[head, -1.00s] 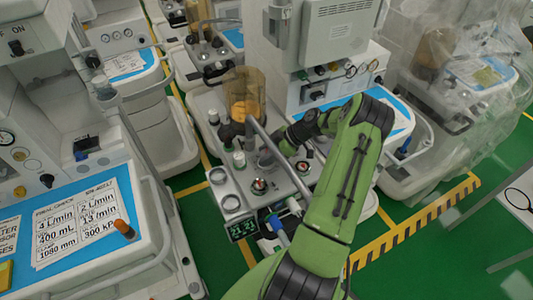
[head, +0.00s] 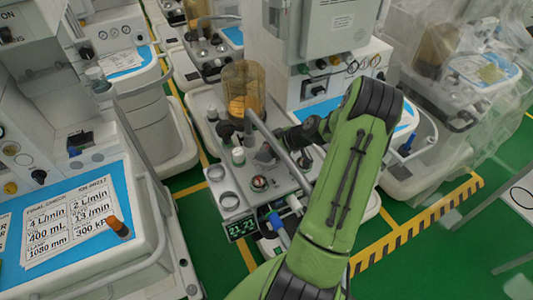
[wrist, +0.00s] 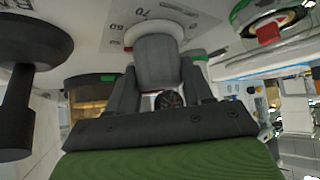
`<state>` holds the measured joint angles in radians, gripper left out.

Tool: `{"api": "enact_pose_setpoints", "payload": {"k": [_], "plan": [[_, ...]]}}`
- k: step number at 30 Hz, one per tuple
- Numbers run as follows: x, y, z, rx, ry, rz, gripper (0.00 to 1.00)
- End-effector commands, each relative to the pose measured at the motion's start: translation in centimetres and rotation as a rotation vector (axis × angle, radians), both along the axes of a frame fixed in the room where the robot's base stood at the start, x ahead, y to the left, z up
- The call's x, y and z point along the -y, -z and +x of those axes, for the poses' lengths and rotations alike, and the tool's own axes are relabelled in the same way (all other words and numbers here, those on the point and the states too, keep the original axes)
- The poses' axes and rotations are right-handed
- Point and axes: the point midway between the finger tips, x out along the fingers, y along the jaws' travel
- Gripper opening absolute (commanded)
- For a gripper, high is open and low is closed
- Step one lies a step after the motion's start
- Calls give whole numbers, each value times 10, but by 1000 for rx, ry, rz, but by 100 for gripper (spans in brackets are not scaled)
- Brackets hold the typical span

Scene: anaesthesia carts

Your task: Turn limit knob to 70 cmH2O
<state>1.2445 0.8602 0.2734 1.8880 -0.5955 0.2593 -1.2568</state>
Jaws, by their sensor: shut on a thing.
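The limit knob (wrist: 157,52) is a grey, ridged cylinder in the wrist view, with a pale collar and a bit of red at its base. My gripper (wrist: 159,72) has a dark finger on each side of it and is shut on it. A printed scale (wrist: 138,14) shows beyond the knob, with 70 readable near the top and smaller marks to its left. The knob's pointer is not clear, so I cannot tell its setting. In the head view my green arm reaches over the breathing-system block (head: 228,183), and the grip is too small to make out.
An amber canister (head: 242,85) stands behind the block. A red-marked round gauge or valve (wrist: 265,30) is at the wrist view's upper right, and a dark round knob (wrist: 30,45) is close on the left. A cart with a paper checklist (head: 75,220) stands at left.

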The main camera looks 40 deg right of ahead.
Motion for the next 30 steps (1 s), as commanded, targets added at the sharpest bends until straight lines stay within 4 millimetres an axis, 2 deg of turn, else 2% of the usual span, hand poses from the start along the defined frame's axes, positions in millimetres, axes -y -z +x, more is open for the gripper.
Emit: {"api": "enact_pose_setpoints", "payload": {"k": [12,29,30], "plan": [[0,0,1,3,211,-3,20],[0,-1,1,5,247,-1,20],[0,-1,1,4,247,-1,53]]}}
